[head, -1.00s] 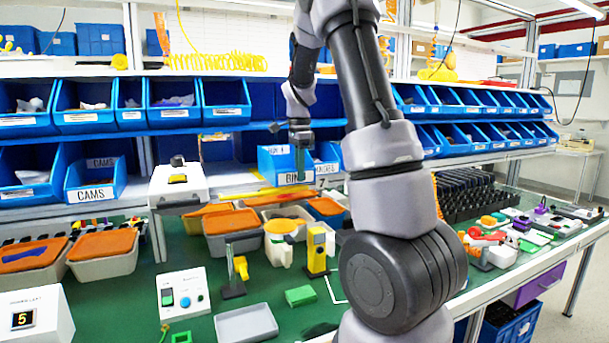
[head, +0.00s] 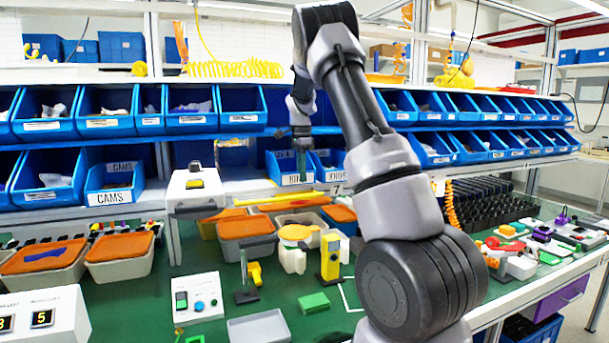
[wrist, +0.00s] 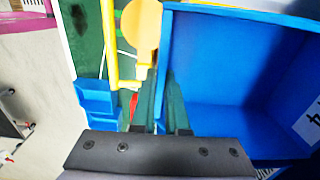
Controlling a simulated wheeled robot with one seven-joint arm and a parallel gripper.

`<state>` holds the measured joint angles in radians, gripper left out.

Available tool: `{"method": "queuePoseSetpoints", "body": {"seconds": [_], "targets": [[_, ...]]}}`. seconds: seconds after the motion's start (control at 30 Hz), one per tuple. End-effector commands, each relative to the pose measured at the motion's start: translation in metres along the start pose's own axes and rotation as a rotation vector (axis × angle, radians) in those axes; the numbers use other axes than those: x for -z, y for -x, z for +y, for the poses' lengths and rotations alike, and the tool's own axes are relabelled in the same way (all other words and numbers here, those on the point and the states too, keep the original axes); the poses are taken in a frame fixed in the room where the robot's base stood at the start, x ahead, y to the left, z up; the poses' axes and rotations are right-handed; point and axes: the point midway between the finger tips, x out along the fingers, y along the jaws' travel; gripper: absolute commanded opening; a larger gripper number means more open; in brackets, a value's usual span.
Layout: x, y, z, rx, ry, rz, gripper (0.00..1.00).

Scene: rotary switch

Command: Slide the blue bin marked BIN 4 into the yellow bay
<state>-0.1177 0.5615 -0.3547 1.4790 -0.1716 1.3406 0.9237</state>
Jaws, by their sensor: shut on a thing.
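The blue bin (head: 286,165) has a white label on its front; I read "BIN", but the number is unclear. It is at the lower shelf level, left of another blue bin labelled HOLDERS (head: 335,175). My gripper (head: 301,152) is at its front right side. In the wrist view, the bin's blue wall (wrist: 165,65) runs down to my gripper (wrist: 160,122), which is shut on it; the exact contact is partly hidden. The bin's inside (wrist: 225,75) looks empty. A yellow strip (head: 290,200) lies below and in front of the bin. I cannot make out the yellow bay's outline.
Rows of blue bins fill the shelves above and on both sides, with a CAMS bin (head: 113,184) to the left. Orange-topped grey bins (head: 245,240) and a yellow device (head: 330,257) stand on the green bench below. The shelf edge (head: 230,186) runs in front.

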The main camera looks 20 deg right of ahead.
Motion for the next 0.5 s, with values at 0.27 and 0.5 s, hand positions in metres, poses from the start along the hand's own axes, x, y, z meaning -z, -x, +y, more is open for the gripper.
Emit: {"method": "queuePoseSetpoints", "body": {"seconds": [0.27, 0.5], "targets": [[-0.0001, -0.0016, -0.0079, 0.001, 0.000, 0.000, 0.00], [-0.0001, -0.0017, -0.0077, 0.000, 0.000, 0.000, 0.27]]}}
